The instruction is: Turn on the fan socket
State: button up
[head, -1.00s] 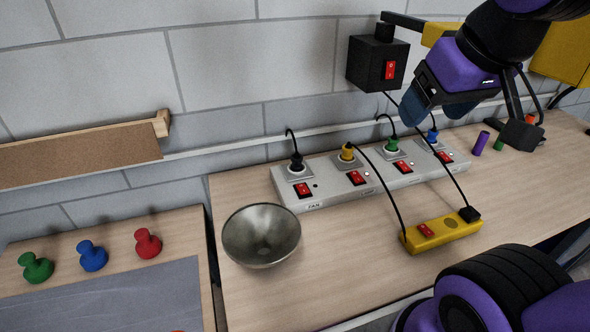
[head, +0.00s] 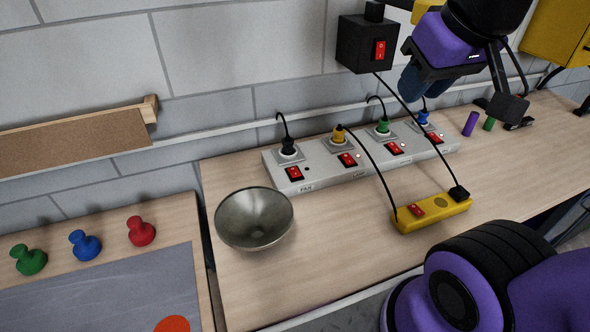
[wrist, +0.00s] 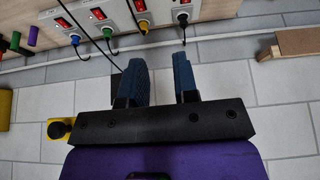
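The grey power strip (head: 330,174) lies on the bench against the wall. Its leftmost socket, labelled FAN, holds a black plug (head: 287,146), which also shows in the wrist view (wrist: 183,17). The red fan switch (head: 294,173) sits in front of that plug, with a dark dot beside it; the small dots by the other switches look pale. My gripper (head: 412,80) is up in the air above the strip's right half, clear of it. In the wrist view its blue fingers (wrist: 160,60) stand apart with nothing between them.
Yellow, green and blue plugs with cords fill the other sockets. A metal bowl (head: 254,218) stands before the strip's left end. A yellow block with a switch (head: 433,212) lies in front on a cord. A black switch box (head: 366,45) hangs on the wall left of my gripper.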

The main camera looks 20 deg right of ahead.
jog(key=shift+w, duration=0.5)
jog(key=c, duration=0.4)
jog(key=w+n, duration=0.1)
jog(key=w, duration=0.1)
jog(key=w+a+f+n+g, duration=0.1)
jog(key=w+n, duration=0.1)
jog(key=w, duration=0.1)
jog(key=w+n+g, duration=0.1)
jog(key=w+n, duration=0.1)
jog(key=w, duration=0.1)
jog(key=shift+a+f, duration=0.25)
jog(key=shift+a, duration=0.1)
grip_shut()
jog(key=w+a+f+n+g, duration=0.2)
jog(key=w+f+n, duration=0.4)
jog(key=w+f, duration=0.3)
jog(key=w+a+f+n+g, duration=0.2)
jog(key=w+a+f+n, duration=0.2)
jog(key=w+f, duration=0.5)
jog(key=w+n, duration=0.1)
jog(key=n, duration=0.1)
jog(key=shift+f+n+g, duration=0.3)
jog(key=shift+f+n, duration=0.05)
jog(key=shift+n, duration=0.05)
jog(key=shift+a, duration=0.1)
